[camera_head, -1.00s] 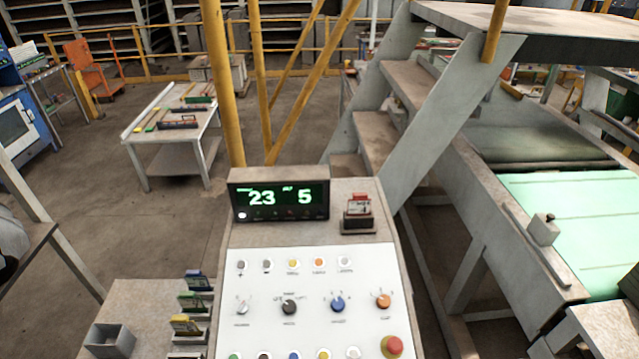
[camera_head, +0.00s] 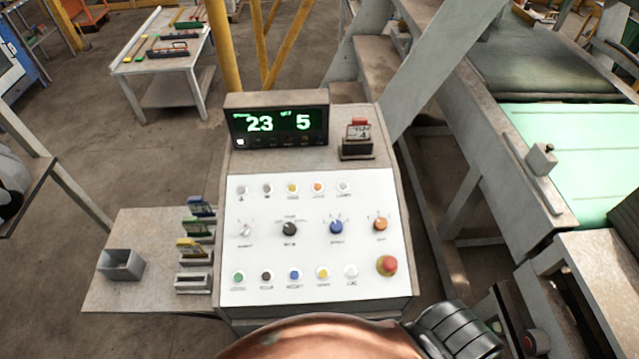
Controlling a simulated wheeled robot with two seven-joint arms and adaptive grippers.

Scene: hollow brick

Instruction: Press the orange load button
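The control panel (camera_head: 310,260) is a white sloped face in the middle of the head view. The orange button (camera_head: 318,187) is a small round button in its top row, between a yellow button (camera_head: 292,188) and a whitish button (camera_head: 343,187). The small label under it is too blurred to read surely. An orange knob (camera_head: 380,225) sits lower right on the same panel. Nothing covers the orange button. Neither gripper can be made out; only parts that look like my arm show at the bottom edge.
A display (camera_head: 277,125) above the panel reads 23 and 5. A red mushroom button (camera_head: 387,265) is at the panel's lower right. A side shelf with card holders (camera_head: 195,250) and a grey box (camera_head: 121,264) is at left. A conveyor (camera_head: 570,150) lies at right.

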